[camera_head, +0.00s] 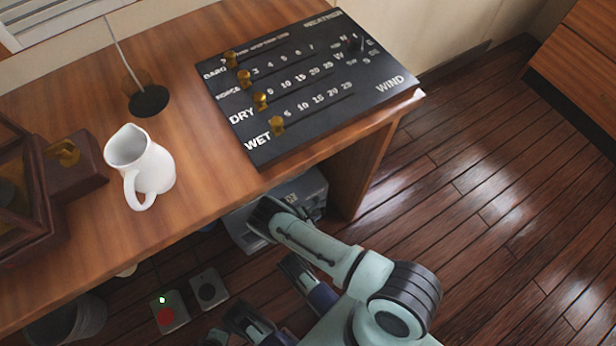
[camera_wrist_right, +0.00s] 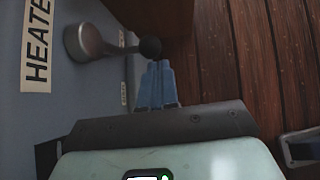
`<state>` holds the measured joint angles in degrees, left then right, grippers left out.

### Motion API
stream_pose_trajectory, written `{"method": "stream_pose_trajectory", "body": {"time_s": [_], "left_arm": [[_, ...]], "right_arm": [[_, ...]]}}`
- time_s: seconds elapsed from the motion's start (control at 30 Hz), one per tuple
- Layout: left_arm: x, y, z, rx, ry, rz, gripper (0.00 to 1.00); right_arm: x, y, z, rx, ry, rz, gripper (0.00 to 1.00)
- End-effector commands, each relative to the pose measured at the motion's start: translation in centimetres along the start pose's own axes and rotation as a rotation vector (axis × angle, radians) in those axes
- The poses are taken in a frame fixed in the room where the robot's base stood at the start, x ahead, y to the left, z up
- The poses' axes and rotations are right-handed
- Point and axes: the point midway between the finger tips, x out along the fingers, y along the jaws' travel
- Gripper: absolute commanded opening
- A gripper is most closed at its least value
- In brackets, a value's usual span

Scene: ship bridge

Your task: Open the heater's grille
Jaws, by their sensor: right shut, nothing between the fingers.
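The heater (camera_head: 310,190) is a grey box under the table, partly hidden by the tabletop and my right arm. In the right wrist view its grey face (camera_wrist_right: 60,110) fills the left side, with a label that reads "HEATE". A metal lever with a round base (camera_wrist_right: 85,42) and a black ball end (camera_wrist_right: 150,48) sticks out from this face. My right gripper (camera_wrist_right: 157,66) is shut and empty, its blue fingertips close to the ball; I cannot tell whether they touch it. The grille cannot be made out.
The wooden tabletop (camera_head: 200,165) overhangs the heater and carries a white jug (camera_head: 150,170) and a black weather board (camera_head: 305,85). A wooden table support (camera_head: 360,165) stands right of the heater. Two small switch boxes lie below the table. The plank floor (camera_head: 480,200) to the right is clear.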

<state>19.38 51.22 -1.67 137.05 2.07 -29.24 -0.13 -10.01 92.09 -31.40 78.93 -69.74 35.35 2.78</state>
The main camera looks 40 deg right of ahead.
Motion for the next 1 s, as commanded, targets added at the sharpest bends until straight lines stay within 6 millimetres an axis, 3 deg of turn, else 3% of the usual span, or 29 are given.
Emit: {"method": "stream_pose_trajectory", "body": {"time_s": [0.4,1.0], "left_arm": [[0.3,-0.4,0.5,-0.005,-0.017,-0.008,0.43],[0.4,-0.4,0.6,-0.005,-0.019,-0.008,0.43]], "right_arm": [[1.3,-0.1,0.5,-0.001,-0.001,0.000,0.00],[1.5,-0.1,0.7,0.000,0.001,0.000,0.00]]}}
